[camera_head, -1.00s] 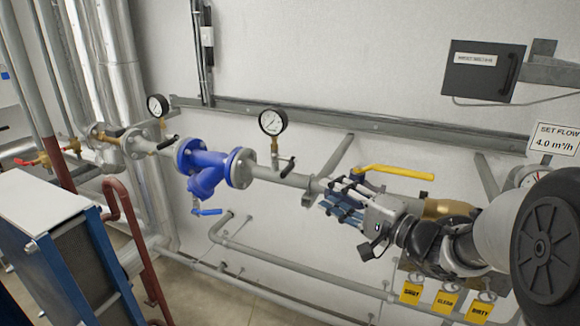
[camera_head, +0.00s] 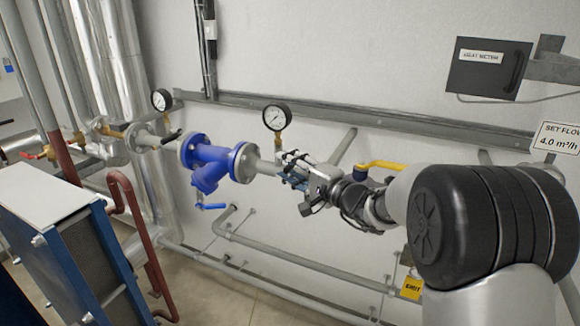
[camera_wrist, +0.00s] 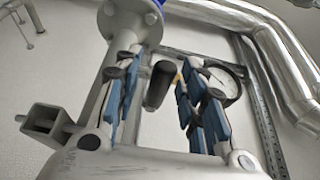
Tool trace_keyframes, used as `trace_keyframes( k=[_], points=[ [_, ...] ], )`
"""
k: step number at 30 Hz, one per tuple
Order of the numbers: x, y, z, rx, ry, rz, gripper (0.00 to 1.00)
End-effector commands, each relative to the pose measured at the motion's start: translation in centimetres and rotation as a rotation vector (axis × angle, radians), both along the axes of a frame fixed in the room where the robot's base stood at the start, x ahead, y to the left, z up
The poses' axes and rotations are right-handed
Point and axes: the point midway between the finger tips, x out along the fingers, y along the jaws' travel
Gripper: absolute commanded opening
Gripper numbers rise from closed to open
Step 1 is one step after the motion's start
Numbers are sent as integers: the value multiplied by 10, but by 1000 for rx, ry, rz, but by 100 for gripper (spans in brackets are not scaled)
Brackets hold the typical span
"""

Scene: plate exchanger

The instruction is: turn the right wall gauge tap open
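The right wall gauge (camera_head: 277,118) is a round white dial on a brass stem, above the grey pipe right of the blue valve. Its tap has a black lever handle (camera_wrist: 160,84), seen in the wrist view between my fingers. My gripper (camera_head: 288,168) is at the tap in the head view and hides the handle there. In the wrist view my gripper (camera_wrist: 160,75) is open, with one blue-padded finger on each side of the handle. Gaps show on both sides of the handle. The gauge dial (camera_wrist: 222,82) shows just behind the right finger.
The blue valve (camera_head: 212,160) with its flanges lies left of my gripper. The left gauge (camera_head: 161,100) is farther left. A yellow lever (camera_head: 378,165) is partly behind my arm. A wall rail (camera_head: 350,115) runs behind the gauges.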

Motion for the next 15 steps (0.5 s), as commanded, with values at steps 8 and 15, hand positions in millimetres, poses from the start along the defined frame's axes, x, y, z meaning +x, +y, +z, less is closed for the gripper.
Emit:
trace_keyframes(
  k=[8, 15],
  points=[
    [0, 0, 0, 0, 0, 0, 30],
    [0, 0, 0, 0, 0, 1, 14]
  ],
)
